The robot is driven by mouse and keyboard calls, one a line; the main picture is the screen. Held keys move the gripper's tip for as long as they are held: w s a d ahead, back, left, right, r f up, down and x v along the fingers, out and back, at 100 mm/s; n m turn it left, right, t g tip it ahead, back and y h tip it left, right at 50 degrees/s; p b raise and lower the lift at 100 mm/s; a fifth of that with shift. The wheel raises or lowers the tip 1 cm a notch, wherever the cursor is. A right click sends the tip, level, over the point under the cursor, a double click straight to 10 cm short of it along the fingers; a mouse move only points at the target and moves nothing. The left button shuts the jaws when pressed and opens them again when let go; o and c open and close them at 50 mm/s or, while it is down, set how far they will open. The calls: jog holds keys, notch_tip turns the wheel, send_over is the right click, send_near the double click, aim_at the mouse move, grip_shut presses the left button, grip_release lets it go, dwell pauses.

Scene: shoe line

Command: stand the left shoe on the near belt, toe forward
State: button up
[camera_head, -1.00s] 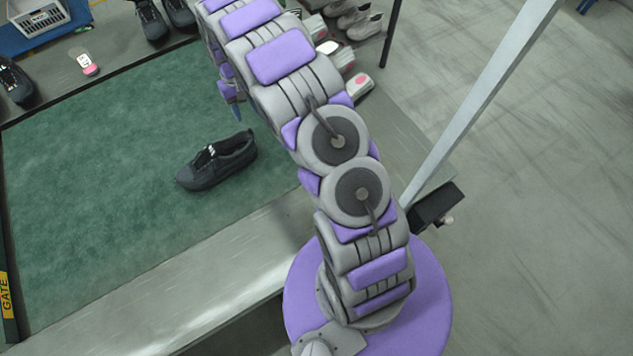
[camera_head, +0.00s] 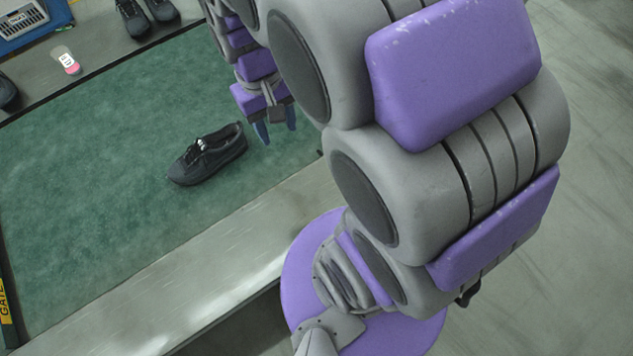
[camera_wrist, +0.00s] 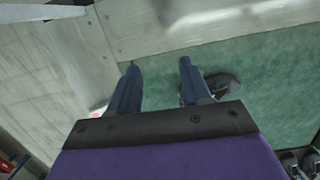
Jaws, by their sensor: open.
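A black lace-up shoe (camera_head: 207,156) stands upright on its sole on the green belt (camera_head: 100,190). Its toe points to the lower left in the head view and its heel to the upper right. My gripper (camera_head: 275,133) hangs above the belt, to the right of the shoe's heel, open and empty. In the wrist view the two blue fingers (camera_wrist: 158,75) are spread apart. The shoe (camera_wrist: 222,84) shows there partly hidden behind the right finger. I cannot tell whether this is a left shoe.
A metal ledge (camera_head: 200,270) runs along the belt's near edge. Behind the belt, a dark pair of shoes (camera_head: 133,18) and a small pink-and-white item (camera_head: 67,60) lie on a grey surface. A yellow gate label (camera_head: 5,303) is at the left edge. The belt left of the shoe is clear.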

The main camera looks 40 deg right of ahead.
jog(key=s+a, duration=0.1)
jog(key=s, duration=1.4)
jog(key=shift+r+n, duration=0.15)
jog(key=shift+n, duration=0.15)
jog(key=shift+w, duration=0.1)
jog(key=shift+f+b, duration=0.6)
